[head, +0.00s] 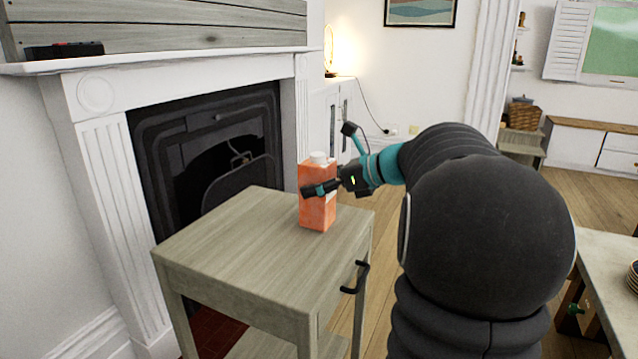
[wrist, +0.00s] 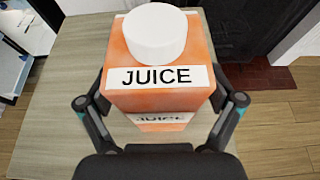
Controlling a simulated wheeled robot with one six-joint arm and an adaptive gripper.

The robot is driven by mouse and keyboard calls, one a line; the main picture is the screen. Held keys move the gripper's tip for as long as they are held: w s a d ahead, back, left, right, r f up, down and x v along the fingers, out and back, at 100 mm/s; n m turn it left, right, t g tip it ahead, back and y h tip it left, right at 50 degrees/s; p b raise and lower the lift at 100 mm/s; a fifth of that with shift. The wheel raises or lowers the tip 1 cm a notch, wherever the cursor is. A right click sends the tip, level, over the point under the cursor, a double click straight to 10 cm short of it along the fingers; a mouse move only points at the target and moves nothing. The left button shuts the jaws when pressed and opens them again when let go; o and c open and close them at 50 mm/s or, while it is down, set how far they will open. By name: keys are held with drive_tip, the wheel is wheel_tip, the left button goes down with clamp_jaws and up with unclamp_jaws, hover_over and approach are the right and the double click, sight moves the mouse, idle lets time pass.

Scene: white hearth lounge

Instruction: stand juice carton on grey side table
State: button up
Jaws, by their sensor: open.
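The orange juice carton (head: 317,212) with a white cap stands upright on the grey side table (head: 230,240), near the table's far right side. In the wrist view the carton (wrist: 160,101) fills the middle, with its white JUICE label facing me. My gripper (head: 322,189) is at the carton's upper part, with its fingers on either side of it. In the wrist view my gripper (wrist: 160,105) is open around the carton. Whether the fingers touch its sides cannot be told. The carton's base appears to rest on the tabletop.
A white fireplace (head: 105,140) with a dark hearth stands behind and left of the side table. A black drawer handle (head: 355,278) sticks out from the table's right side. Another table (head: 610,262) is at the right edge. The left part of the side table's top is clear.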

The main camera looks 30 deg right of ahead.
drive_tip(key=v, duration=1.2)
drive_tip(key=shift+p, duration=0.35)
drive_tip(key=shift+a, duration=0.1)
